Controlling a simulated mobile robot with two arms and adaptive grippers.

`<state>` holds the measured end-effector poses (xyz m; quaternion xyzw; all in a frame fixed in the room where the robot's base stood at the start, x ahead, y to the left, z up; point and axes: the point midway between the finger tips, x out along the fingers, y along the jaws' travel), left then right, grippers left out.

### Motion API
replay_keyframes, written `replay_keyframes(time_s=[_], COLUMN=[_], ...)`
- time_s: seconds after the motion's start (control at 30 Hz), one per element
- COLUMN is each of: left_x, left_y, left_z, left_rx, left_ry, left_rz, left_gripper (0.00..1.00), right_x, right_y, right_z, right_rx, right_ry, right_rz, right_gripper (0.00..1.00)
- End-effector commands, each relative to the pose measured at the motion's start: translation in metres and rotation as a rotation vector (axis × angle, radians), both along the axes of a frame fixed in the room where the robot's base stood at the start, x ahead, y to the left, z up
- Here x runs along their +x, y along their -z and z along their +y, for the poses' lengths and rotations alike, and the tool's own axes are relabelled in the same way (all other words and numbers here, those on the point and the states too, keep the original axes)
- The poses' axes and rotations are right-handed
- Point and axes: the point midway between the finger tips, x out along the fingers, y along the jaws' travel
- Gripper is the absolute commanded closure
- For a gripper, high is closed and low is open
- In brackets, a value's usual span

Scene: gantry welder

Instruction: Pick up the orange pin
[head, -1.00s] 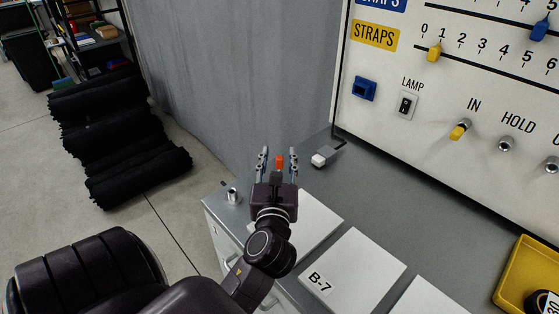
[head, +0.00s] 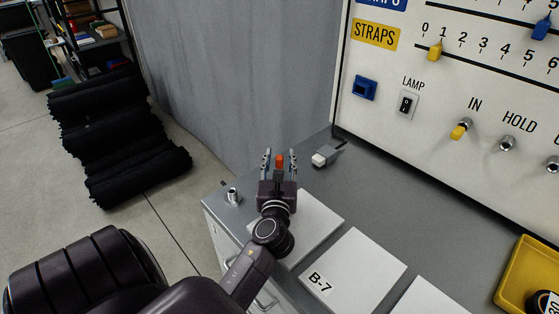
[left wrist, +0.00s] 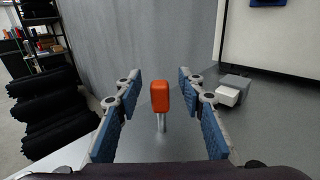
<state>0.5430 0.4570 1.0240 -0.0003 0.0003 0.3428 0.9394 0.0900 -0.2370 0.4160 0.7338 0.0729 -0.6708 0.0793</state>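The orange pin (head: 280,161) stands upright on the grey bench top near its far left part. In the left wrist view the pin (left wrist: 160,96) has an orange block head on a thin metal shaft. My left gripper (head: 280,158) is open, with one finger on each side of the pin. In the left wrist view the open fingers (left wrist: 160,112) show clear gaps on both sides of the pin, and nothing is gripped. My right gripper is not in view.
A grey and white plug-like block (head: 325,156) lies just right of the gripper. A metal socket (head: 232,196) stands on the bench's left corner. White plates (head: 352,272) lie in front. A control panel (head: 450,90) rises behind, and a yellow tray (head: 519,282) sits at right.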

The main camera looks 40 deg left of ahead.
Motion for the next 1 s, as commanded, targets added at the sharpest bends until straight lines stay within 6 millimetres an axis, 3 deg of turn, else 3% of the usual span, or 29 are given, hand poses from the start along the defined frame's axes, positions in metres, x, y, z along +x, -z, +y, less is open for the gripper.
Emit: replay_keyframes(time_s=[0.23, 0.57, 1.0], left_x=[0.0011, 0.001, 0.001], left_y=[0.0006, 0.0006, -0.0061], left_z=[0.0015, 0.0012, 0.0014], left_rx=[-0.001, -0.001, 0.002], left_ry=[0.0, -0.001, -0.001], left_rz=[0.001, 0.001, -0.001], left_gripper=[0.64, 1.0, 1.0], right_x=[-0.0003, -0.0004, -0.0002], right_y=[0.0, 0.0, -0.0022], right_z=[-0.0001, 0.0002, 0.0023], right_rx=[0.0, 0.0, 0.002], right_ry=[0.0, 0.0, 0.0], right_rz=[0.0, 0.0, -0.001], right_gripper=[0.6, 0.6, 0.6])
